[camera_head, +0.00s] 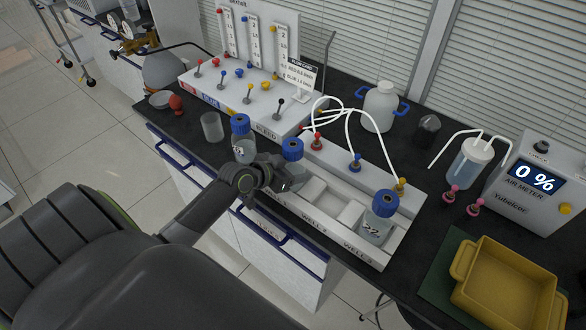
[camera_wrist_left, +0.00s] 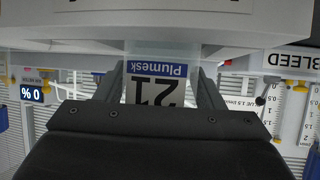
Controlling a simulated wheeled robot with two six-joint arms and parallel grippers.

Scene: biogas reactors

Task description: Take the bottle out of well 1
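The bottle marked 21, with a blue cap (camera_head: 292,149), stands upright at the left end of the white well rack (camera_head: 397,248). Its label (camera_wrist_left: 156,85) shows upside down in the left wrist view. My left gripper (camera_head: 287,176) reaches the bottle from the front left. Its two fingers (camera_wrist_left: 160,88) lie along both sides of the bottle and look shut on it. The bottle's lower part is hidden behind the gripper and the rack's front. My right gripper is not in view.
Another blue-capped bottle (camera_head: 242,138) and a clear beaker (camera_head: 212,127) stand left of the gripper. Behind are the bleed panel (camera_head: 262,112) and white tubes (camera_head: 349,112). A yellow tray (camera_head: 503,306) sits far right.

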